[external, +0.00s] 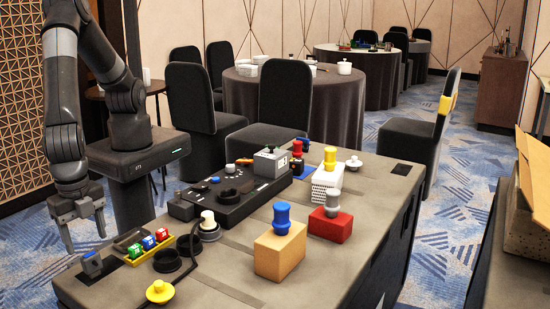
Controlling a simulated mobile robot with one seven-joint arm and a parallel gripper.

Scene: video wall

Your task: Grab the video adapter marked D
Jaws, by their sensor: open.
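The letters are too small to read, so I cannot tell which is the adapter marked D. My gripper (85,237) is open and empty, pointing down beyond the table's left edge, apart from the tray.
A black console (232,194) lies behind the tray. Dark rings (167,260), a cable and a yellow knob (160,291) are close by. A tan block (280,252) and a red block with a grey knob (330,225) stand to the right. The table's front middle is clear.

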